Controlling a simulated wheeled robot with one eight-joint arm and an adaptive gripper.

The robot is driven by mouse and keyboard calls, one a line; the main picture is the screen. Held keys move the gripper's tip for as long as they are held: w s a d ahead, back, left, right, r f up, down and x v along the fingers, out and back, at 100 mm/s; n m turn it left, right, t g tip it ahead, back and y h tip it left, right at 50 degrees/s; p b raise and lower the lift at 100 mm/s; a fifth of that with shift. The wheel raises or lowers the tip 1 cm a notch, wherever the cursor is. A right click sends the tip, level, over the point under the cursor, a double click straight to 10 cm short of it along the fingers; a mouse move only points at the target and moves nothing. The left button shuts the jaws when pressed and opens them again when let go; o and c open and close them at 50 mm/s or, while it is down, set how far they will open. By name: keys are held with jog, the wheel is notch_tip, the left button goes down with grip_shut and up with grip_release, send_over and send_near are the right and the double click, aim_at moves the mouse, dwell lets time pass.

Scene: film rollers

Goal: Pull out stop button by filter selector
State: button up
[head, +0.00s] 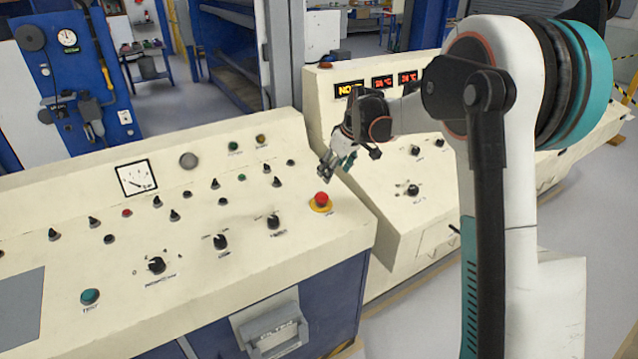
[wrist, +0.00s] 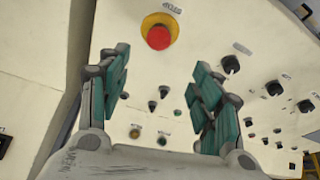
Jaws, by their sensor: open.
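The red stop button (head: 321,198) sits on a yellow round base near the right end of the cream control panel. It also shows at the top of the wrist view (wrist: 159,36). The closest black rotary knob (head: 273,222) is to its left; its label is too small to read, so I cannot tell if it is the filter selector. This knob also shows in the wrist view (wrist: 231,64). My gripper (head: 325,172) is above and behind the button, apart from it. Its teal-padded fingers (wrist: 158,72) are spread and empty, with the button beyond their tips.
The sloped panel carries several other knobs, small switches and lamps, a dial meter (head: 136,178) and a teal button (head: 90,297). A second cream console (head: 390,215) with red displays stands right, across a narrow gap. The air above the stop button is clear.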

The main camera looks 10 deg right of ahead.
aim_at(321, 195)
jog(key=b+x, duration=0.2)
jog(key=x, duration=0.5)
jog(key=b+x, duration=0.1)
jog(key=x, duration=0.6)
jog(key=shift+w+b, duration=0.25)
jog(key=shift+b, duration=0.1)
